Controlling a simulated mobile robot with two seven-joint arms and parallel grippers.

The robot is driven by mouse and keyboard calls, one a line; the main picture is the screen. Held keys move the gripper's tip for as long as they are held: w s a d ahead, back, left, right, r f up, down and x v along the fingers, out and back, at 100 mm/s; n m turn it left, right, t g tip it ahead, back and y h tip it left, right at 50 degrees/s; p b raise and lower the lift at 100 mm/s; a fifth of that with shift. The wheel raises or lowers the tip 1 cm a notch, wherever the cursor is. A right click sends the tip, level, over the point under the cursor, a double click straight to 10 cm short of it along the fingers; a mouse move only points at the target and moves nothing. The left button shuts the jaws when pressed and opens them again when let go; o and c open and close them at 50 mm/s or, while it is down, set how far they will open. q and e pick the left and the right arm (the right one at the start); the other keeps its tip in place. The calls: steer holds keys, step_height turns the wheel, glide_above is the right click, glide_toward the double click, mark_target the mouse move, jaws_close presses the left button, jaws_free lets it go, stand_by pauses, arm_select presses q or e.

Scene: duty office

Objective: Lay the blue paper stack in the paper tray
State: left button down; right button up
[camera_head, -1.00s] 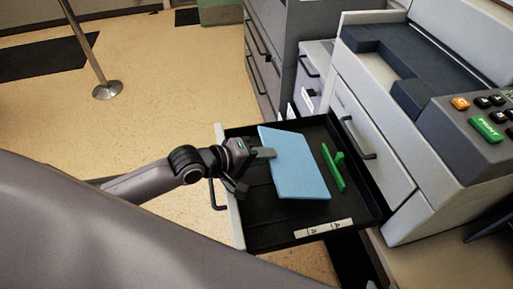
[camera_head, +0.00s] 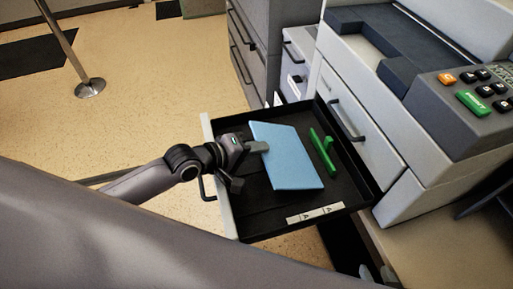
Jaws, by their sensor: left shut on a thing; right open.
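The blue paper stack (camera_head: 290,160) is a flat light-blue sheet block over the black paper tray (camera_head: 262,222), which is pulled out of the printer. My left gripper (camera_head: 256,148) is shut on the stack's left edge. The stack looks slightly tilted. I cannot tell whether its underside touches the tray floor. My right gripper (camera_head: 377,273) shows only as small pale fingertips at the bottom edge, apart and away from the stack.
A green guide (camera_head: 323,154) stands in the tray, right of the stack. The grey printer (camera_head: 362,140) with its button panel is at the right. Grey drawers (camera_head: 245,50) stand behind. A metal post (camera_head: 88,87) stands on open floor at the left.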

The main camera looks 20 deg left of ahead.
stand_by(0.4)
arm_select(q)
steer(key=c, duration=0.9)
jaws_free()
steer(key=shift+s, duration=0.1)
steer(key=shift+s+a+r+p, duration=0.2)
steer(key=shift+r+p, duration=0.05)
steer(key=shift+p, duration=0.15)
steer(key=v, duration=0.8)
steer(key=shift+p, duration=0.3)
steer(key=shift+r, duration=0.15)
